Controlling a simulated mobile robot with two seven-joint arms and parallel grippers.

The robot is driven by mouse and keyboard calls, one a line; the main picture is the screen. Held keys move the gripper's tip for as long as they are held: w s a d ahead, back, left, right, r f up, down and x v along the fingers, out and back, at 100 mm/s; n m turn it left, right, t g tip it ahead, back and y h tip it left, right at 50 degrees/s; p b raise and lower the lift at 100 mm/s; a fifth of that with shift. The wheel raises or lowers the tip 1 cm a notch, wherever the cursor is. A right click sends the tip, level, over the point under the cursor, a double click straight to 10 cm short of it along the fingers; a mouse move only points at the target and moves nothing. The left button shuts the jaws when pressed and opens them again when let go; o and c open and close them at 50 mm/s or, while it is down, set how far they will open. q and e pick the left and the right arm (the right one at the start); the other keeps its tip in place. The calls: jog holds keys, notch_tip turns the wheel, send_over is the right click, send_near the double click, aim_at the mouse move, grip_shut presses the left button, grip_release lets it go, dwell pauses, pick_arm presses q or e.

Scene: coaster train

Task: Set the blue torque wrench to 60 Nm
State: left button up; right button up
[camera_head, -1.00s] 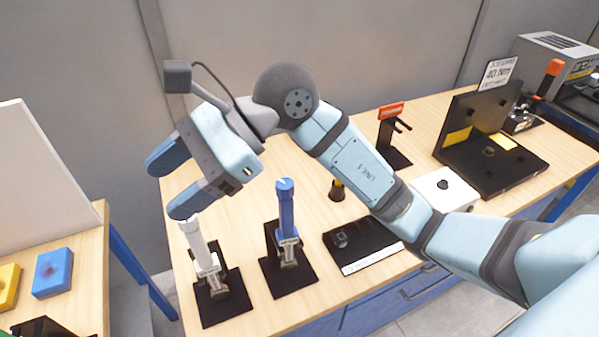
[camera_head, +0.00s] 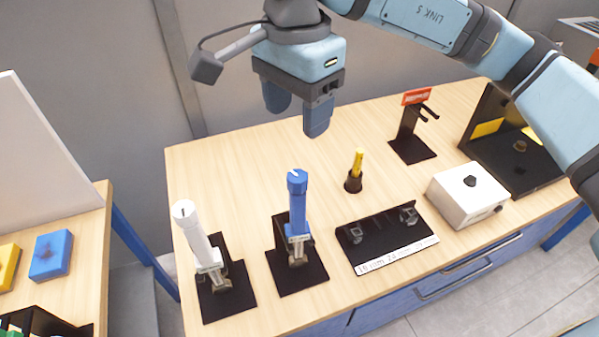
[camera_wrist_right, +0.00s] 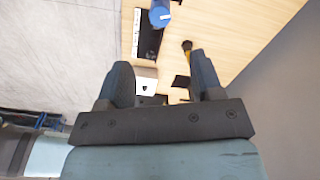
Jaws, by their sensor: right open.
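The blue torque wrench (camera_head: 298,212) stands upright in a black holder on the table, its blue handle end up with a white mark on top. The blue cap end also shows at the top of the right wrist view (camera_wrist_right: 160,16). My right gripper (camera_head: 296,118) is open and empty, pointing down above and behind the blue wrench, apart from it. Its two dark blue fingers also show in the right wrist view (camera_wrist_right: 165,82). The wrench's scale is too small to read. My left gripper is not in view.
A white wrench (camera_head: 196,238) stands in its own black holder to the left. A black socket tray (camera_head: 388,240), a yellow-handled tool (camera_head: 357,165), a white box (camera_head: 467,195) and a black stand with a red sign (camera_head: 410,140) are to the right. The table's back left is clear.

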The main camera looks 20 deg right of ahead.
aim_at(297, 176)
notch_tip(297, 176, down, 12)
jog(key=b, duration=0.3)
jog(key=shift+b, duration=0.4)
